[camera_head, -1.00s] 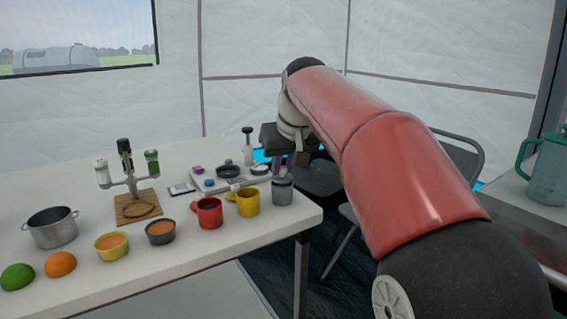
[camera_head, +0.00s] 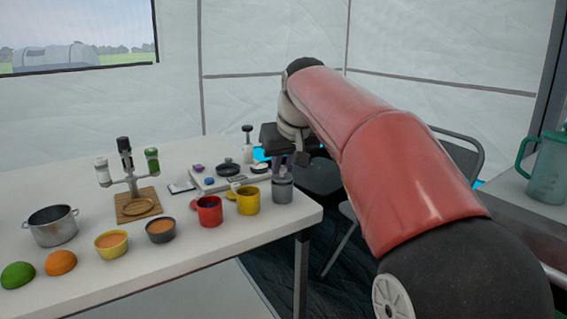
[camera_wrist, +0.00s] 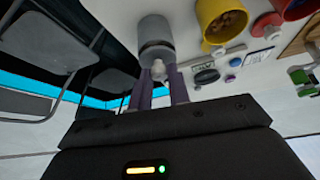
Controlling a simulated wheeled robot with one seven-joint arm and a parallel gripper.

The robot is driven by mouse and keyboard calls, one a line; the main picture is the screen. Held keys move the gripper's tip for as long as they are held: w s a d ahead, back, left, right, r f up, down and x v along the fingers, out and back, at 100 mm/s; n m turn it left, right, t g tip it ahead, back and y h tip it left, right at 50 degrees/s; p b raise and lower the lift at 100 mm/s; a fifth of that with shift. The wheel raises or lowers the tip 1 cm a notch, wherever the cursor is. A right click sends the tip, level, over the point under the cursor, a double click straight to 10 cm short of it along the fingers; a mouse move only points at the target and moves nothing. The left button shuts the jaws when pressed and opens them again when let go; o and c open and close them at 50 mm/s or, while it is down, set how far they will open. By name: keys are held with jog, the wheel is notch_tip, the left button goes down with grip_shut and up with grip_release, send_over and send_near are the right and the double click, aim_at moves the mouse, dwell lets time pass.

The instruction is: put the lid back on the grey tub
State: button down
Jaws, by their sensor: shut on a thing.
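The grey tub (camera_head: 282,193) stands upright near the right end of the white table, and it also shows in the wrist view (camera_wrist: 153,28). A grey lid (camera_wrist: 157,52) with a pale knob (camera_wrist: 157,68) is at the tub's mouth, in line with it. My gripper (camera_wrist: 158,74) has its two purple fingers closed on either side of the knob. In the head view my gripper (camera_head: 284,166) is right above the tub. The lid looks at or very close to the rim; I cannot tell whether it is fully seated.
A yellow mug (camera_head: 248,201) stands close left of the tub, then a red mug (camera_head: 209,212). A board (camera_head: 205,184) with small items lies behind. A pump bottle (camera_head: 247,146) is at the back. The table's right edge is close; chairs (camera_head: 315,178) stand beyond.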

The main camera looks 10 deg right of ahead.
dwell(0.4)
jog(key=c, duration=0.8)
grip_release()
jog(key=shift+o, duration=0.2)
jog(key=shift+r, duration=0.1)
jog(key=shift+r+p, duration=2.05)
jog(key=shift+r, duration=1.4)
grip_shut()
